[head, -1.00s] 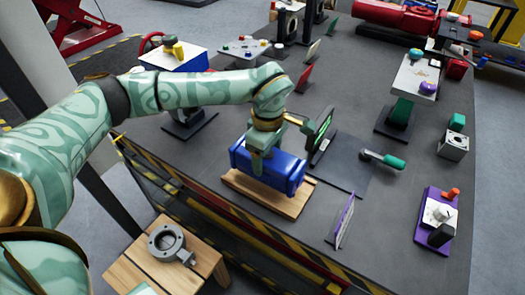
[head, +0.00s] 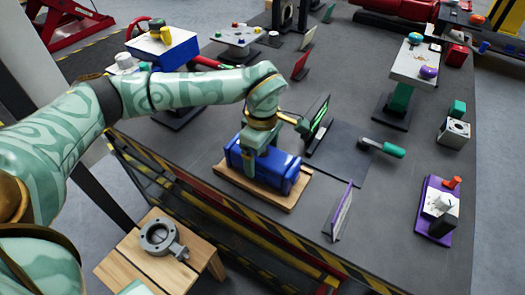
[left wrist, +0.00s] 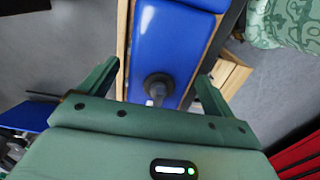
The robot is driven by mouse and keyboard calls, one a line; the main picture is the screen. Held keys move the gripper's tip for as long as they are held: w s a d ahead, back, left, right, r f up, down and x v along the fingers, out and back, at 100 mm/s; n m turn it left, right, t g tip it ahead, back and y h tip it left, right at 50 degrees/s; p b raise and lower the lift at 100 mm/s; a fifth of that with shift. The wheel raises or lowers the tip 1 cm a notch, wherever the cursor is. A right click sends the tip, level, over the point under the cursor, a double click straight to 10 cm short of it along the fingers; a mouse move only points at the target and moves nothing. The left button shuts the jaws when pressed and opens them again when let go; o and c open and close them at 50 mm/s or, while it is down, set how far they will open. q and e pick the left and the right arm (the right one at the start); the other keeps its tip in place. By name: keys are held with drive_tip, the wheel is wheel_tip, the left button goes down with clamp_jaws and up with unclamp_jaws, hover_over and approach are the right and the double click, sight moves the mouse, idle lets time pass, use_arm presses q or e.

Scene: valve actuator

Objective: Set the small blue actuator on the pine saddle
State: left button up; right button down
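The small blue actuator (head: 284,176) lies lengthwise on the pine saddle (head: 236,182), near the front edge of the grey bench. My left gripper (head: 262,168) points down over the actuator's middle. In the left wrist view, the actuator (left wrist: 168,42) with its dark round fitting lies between the two green fingers of my left gripper (left wrist: 160,74). The fingers stand apart, outside the blue body, and look open. Finger contact on the far side is hidden. The pine saddle (left wrist: 124,45) shows as a strip along the actuator's side. My right gripper is not in view.
A wooden stool (head: 130,262) with a grey valve body (head: 162,238) stands below the bench's striped edge. A purple-framed panel (head: 341,210), a dark screen (head: 317,125) and a green-handled tool (head: 382,148) are right of the saddle. A purple station (head: 437,210) is farther right.

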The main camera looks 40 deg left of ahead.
use_arm(q)
drive_tip(key=shift+r, duration=0.1)
wheel_tip(320, 180, up, 4)
drive_tip(key=shift+r+p, duration=0.15)
drive_tip(key=shift+p, duration=1.05)
wheel_tip(320, 180, up, 8)
drive_tip(key=p, duration=0.4)
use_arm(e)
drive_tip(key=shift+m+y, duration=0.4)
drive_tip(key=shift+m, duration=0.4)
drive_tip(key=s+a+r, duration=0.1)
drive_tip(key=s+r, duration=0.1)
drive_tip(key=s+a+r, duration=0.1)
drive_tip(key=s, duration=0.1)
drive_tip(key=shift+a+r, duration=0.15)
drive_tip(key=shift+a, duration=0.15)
use_arm(q)
drive_tip(key=shift+f, duration=0.25)
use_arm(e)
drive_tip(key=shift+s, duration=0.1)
